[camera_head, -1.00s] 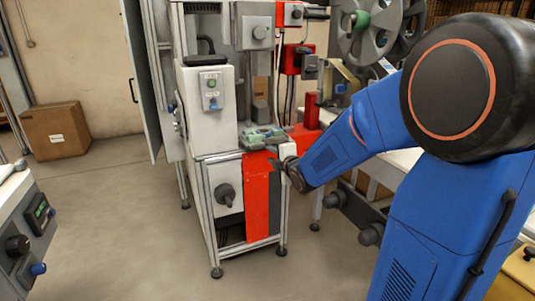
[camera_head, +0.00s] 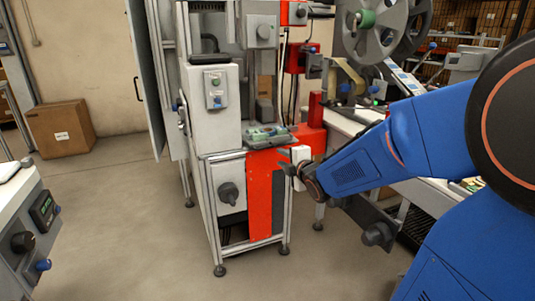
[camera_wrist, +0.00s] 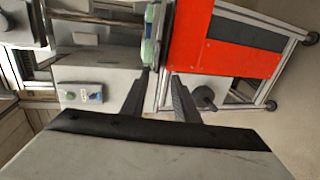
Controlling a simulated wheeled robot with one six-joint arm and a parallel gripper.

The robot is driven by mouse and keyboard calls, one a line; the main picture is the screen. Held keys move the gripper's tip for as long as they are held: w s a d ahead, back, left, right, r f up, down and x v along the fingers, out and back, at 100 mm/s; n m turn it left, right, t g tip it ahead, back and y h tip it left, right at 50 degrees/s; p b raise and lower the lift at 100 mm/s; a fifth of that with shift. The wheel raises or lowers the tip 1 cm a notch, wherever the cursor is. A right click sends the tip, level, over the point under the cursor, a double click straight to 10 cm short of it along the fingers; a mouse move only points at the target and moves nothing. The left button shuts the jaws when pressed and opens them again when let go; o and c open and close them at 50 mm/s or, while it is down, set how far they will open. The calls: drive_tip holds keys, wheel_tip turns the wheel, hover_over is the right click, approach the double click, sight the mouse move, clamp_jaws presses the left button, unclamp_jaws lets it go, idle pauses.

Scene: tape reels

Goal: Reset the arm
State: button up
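My blue arm (camera_head: 370,160) reaches in from the right in the head view. My gripper (camera_head: 282,160) is at its end, in front of the red panel (camera_head: 262,195) of the white and red machine (camera_head: 215,110). In the wrist view my gripper (camera_wrist: 160,76) shows two dark fingers apart with nothing between them. A small green-topped item (camera_head: 264,132) lies on the machine's work surface behind and above the gripper. Its edge also shows in the wrist view (camera_wrist: 149,40), just beyond the fingertips.
Grey reels (camera_head: 372,20) stand at the back right above a white table (camera_head: 345,120). A control console (camera_head: 35,225) is at the left front. A cardboard box (camera_head: 60,128) sits on the floor at the back left. The floor between console and machine is clear.

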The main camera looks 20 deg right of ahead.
drive_tip(key=s+a+f+m+g, duration=0.1)
drive_tip(key=s+f+m+g, duration=0.1)
drive_tip(key=s+m, duration=0.4)
drive_tip(key=s+a+f+m+g, duration=0.1)
drive_tip(key=s+m+g, duration=0.4)
drive_tip(key=s, duration=1.2)
drive_tip(key=s+a+f+m+g, duration=0.2)
drive_tip(key=s+m, duration=0.5)
drive_tip(key=s, duration=0.5)
drive_tip(key=shift+a+f+g+h, duration=0.3)
drive_tip(key=shift+a+f+g, duration=0.05)
drive_tip(key=shift+g, duration=0.45)
